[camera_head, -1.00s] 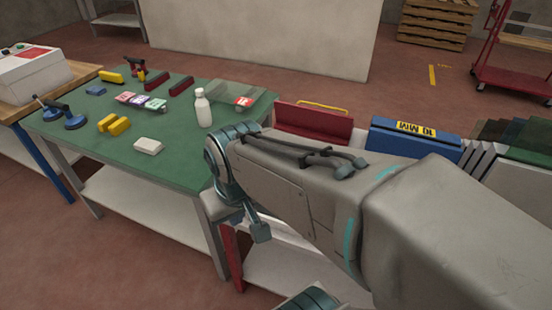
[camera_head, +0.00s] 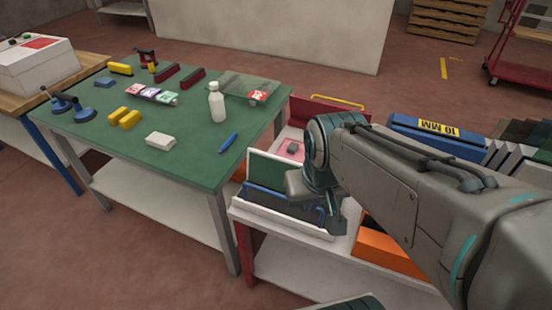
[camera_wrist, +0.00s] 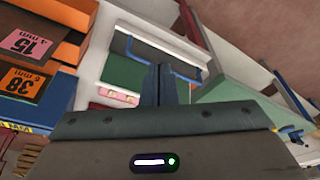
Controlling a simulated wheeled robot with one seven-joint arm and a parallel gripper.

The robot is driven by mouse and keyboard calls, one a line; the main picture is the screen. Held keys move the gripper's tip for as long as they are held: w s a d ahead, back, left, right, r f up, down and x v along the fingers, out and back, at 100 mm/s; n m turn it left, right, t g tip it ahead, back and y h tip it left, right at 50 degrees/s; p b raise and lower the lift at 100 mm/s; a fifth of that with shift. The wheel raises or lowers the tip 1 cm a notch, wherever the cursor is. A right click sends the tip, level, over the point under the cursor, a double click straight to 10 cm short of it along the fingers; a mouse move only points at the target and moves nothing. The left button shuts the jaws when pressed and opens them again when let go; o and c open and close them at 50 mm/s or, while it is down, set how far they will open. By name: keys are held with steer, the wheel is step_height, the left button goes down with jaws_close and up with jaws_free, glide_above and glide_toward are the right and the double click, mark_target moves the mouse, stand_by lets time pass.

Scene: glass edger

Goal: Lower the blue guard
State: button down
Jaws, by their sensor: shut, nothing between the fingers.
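A blue panel labelled 10 MM (camera_head: 425,135) stands at the right behind my arm. A blue bar (camera_head: 270,193) runs low across the front of a green panel (camera_head: 272,172) in a white frame; I cannot tell for certain which blue part is the guard. My gripper (camera_head: 337,220) points down at the right end of that bar, shut and empty. In the wrist view the shut fingers (camera_wrist: 165,70) overlap the blue bar (camera_wrist: 150,45); contact cannot be told. The green panel (camera_wrist: 122,75) lies left of the fingers.
A green-topped table (camera_head: 185,165) with a white bottle (camera_head: 217,103), a blue marker (camera_head: 228,142) and several blocks stands to the left. A red panel with a yellow handle (camera_head: 338,101) is behind my wrist.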

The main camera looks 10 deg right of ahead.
steer(key=w+d+f+m+g, duration=0.1)
steer(key=w+f+m, duration=0.2)
steer(key=w, duration=0.9)
steer(key=w+d+f+m+g, duration=0.1)
steer(key=w+f+m, duration=0.3)
steer(key=w, duration=0.8)
steer(key=shift+d+g+y+p, duration=0.25)
steer(key=shift+g+y+p, duration=0.05)
steer(key=shift+g, duration=0.5)
steer(key=s+a+f+p, duration=0.1)
steer(key=s+f, duration=0.1)
steer(key=f, duration=0.3)
steer(key=s+a+f, duration=0.1)
steer(key=f, duration=0.4)
steer(key=shift+s+a+f+p, duration=0.35)
steer(key=shift+s+a+p, duration=0.05)
steer(key=shift+f+b, duration=0.1)
steer(key=shift+b, duration=0.3)
